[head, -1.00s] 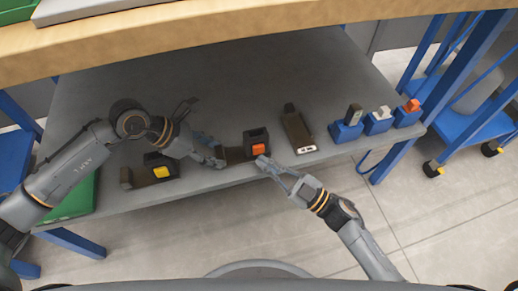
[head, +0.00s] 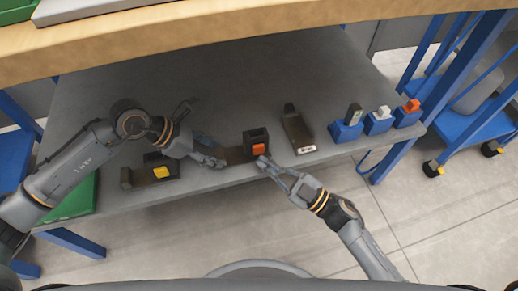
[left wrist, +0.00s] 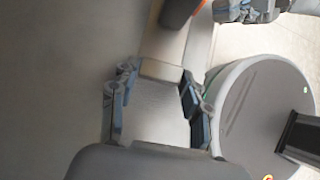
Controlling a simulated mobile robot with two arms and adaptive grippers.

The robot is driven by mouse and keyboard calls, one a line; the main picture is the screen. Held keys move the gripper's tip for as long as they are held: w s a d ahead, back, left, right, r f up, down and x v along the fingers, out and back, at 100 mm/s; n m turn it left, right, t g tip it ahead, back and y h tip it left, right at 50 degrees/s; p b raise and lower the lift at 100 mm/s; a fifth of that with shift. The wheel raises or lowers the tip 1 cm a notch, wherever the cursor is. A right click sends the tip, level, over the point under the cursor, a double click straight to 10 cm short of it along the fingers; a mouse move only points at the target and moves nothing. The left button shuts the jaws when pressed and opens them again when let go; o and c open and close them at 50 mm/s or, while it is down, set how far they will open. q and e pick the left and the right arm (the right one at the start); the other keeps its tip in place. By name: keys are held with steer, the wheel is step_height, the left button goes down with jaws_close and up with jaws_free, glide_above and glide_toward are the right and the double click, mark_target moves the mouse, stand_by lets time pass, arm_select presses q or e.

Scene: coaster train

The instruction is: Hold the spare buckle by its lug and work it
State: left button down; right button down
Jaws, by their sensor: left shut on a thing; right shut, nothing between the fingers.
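A dark buckle with an orange button (head: 259,148) stands near the front edge of the grey shelf. Its flat lug (head: 235,155) points left. My left gripper (head: 219,160) is shut on this lug; the left wrist view shows the lug (left wrist: 161,70) between its two fingers (left wrist: 157,88). My right gripper (head: 261,162) is shut and empty, its tips at the front of the orange button. I cannot tell whether they touch it. In the left wrist view the orange button (left wrist: 178,14) and part of my right gripper (left wrist: 245,10) show at the top edge.
Another dark buckle with a whitish end (head: 297,130) lies right. Blue blocks with grey (head: 346,130), white (head: 379,123) and orange (head: 408,117) tops stand further right. The shelf's back (head: 230,85) is clear.

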steer(key=shift+w, duration=0.15)
steer(key=shift+w+a, duration=0.15)
steer(key=shift+w, duration=0.15)
steer(key=shift+w+a, duration=0.1)
steer(key=shift+w, duration=0.4)
stand_by(0.9)
steer(key=shift+s, duration=0.1)
steer(key=shift+s+d, duration=0.25)
steer(key=shift+s, duration=0.6)
steer(key=shift+s+d, duration=0.25)
steer(key=shift+s, duration=0.55)
steer(key=shift+s+d, duration=0.2)
steer(key=shift+s, duration=0.6)
steer(key=shift+s+d, duration=0.25)
steer(key=shift+s, duration=0.55)
